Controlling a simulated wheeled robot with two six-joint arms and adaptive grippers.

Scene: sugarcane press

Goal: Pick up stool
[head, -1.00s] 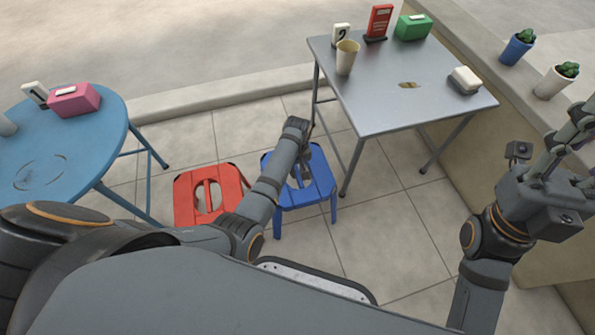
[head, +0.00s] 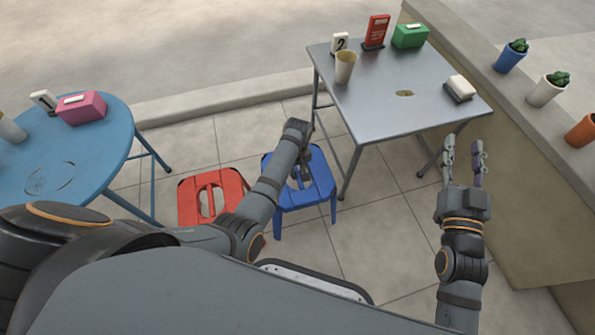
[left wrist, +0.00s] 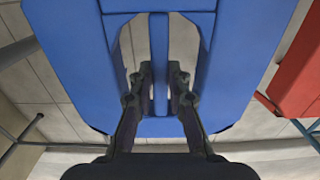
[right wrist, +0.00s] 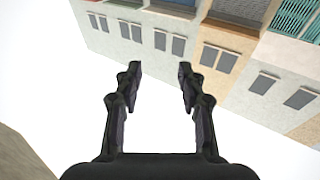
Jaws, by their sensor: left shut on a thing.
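A blue stool (head: 318,180) stands on the tiled floor between the two tables. A red stool (head: 228,190) is just to its left, partly behind my left arm. My left gripper (head: 303,172) reaches down to the blue stool's seat. In the left wrist view the gripper (left wrist: 159,90) is shut on the central bar (left wrist: 158,60) of the blue seat (left wrist: 80,50), with a finger in the slot on each side. My right gripper (head: 463,160) is raised at the right, open and empty. In the right wrist view its fingers (right wrist: 158,85) are apart against buildings and sky.
A grey metal table (head: 400,90) is behind and right of the blue stool, its legs close by. A blue round table (head: 90,150) is at the left. A low wall (head: 500,150) with potted cacti runs along the right.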

